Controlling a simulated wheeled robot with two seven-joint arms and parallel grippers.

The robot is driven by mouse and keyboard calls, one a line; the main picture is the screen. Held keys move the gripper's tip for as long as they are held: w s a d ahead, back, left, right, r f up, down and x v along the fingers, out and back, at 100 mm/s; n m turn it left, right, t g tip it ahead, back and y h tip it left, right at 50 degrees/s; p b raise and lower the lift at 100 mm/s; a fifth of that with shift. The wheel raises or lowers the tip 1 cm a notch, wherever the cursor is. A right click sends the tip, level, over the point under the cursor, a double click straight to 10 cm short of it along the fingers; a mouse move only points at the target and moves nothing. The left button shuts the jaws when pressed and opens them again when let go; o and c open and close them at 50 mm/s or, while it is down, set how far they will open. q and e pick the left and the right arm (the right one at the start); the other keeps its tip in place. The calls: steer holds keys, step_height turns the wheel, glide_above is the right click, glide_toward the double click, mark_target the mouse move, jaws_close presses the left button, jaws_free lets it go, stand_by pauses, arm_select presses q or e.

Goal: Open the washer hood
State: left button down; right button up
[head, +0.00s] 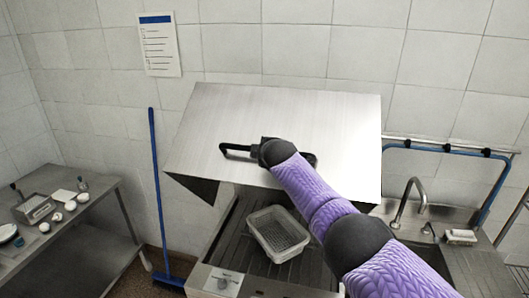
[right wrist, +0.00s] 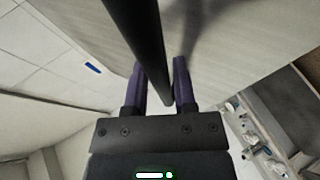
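The washer hood (head: 300,113) is a large brushed-steel cover. It stands raised and tilted above the washer (head: 221,282), with the inside of the washer showing below it. A black bar handle (head: 236,149) runs along the hood's front face. My right arm reaches up to this handle, and the right gripper (right wrist: 160,80) is at it. In the right wrist view the dark handle bar (right wrist: 139,40) passes at a slant between the two purple fingers, which sit close on either side of it. In the head view my arm hides the fingers. My left gripper is not in view.
A pale perforated basket (head: 277,233) sits in the washer under the hood. A sink with a tap (head: 409,199) and a blue hose (head: 490,205) are on the right. A blue broom (head: 157,200) leans at the left, beside a steel table (head: 70,222) with small items.

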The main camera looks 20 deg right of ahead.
steer(key=shift+o, duration=1.2)
steer(key=shift+s+r+p, duration=0.25)
steer(key=shift+s+p, duration=0.15)
steer(key=shift+s, duration=0.05)
steer(key=v, duration=0.9)
steer(key=shift+f, duration=0.1)
